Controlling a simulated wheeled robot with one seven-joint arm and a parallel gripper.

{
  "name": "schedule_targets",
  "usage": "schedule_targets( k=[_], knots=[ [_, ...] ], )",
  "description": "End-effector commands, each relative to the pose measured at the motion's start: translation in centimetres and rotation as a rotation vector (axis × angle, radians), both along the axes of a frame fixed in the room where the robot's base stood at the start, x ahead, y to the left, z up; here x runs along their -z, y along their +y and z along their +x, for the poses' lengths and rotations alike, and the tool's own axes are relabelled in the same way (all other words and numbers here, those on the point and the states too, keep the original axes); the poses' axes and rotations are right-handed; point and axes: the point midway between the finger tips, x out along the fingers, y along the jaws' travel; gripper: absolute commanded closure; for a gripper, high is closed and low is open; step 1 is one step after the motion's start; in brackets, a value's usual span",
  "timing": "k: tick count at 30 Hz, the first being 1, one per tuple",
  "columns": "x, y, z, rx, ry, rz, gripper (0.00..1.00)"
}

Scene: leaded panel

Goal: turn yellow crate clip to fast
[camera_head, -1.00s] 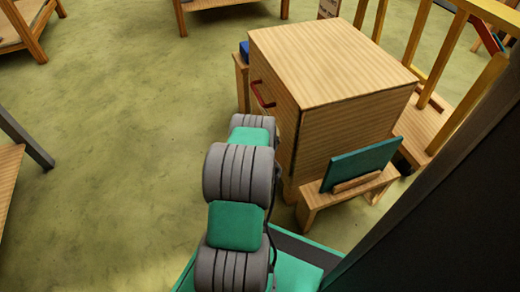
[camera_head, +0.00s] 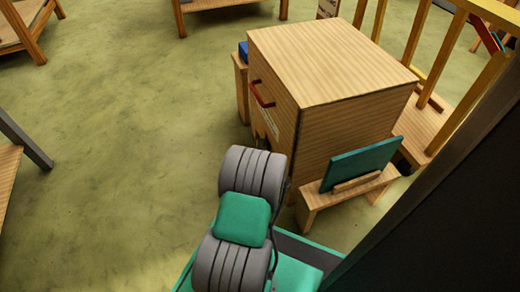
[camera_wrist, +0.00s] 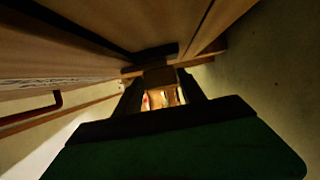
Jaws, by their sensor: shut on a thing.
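In the wrist view my gripper (camera_wrist: 162,90) reaches forward with its two dark fingers close together. They are shut on a small brownish piece (camera_wrist: 158,77), dim and partly hidden. Small patches of yellow and red show in a bright gap between the fingers, too small to make out. I cannot tell whether the held piece is the yellow crate clip, and no clip or setting mark can be read in either view. In the head view my gripper is hidden beyond my arm and the wooden cabinet.
A wooden cabinet (camera_head: 335,60) with a red handle (camera_head: 262,94) stands close to my arm. A low stand (camera_head: 312,207) holding a teal panel (camera_head: 360,163) is at its right. Yellow posts (camera_head: 428,55) rise behind. Open green floor (camera_head: 130,130) lies to the left.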

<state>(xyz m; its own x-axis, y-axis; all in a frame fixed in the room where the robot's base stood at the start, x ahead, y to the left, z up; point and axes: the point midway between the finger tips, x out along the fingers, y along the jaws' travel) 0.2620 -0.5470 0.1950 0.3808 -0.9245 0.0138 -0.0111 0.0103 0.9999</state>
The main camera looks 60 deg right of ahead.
Motion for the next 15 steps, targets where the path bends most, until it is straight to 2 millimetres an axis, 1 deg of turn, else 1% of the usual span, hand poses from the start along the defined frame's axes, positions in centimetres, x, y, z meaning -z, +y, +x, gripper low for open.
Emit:
schedule_targets(
  k=[7,8,15],
  knots=[
    [-0.08,-0.17,0.06,-0.001,0.0,-0.002,0.93],
    [-0.09,-0.18,0.06,-0.001,0.0,-0.002,0.51],
    [-0.06,-0.1,0.07,-0.001,0.001,-0.001,0.32]
  ],
)
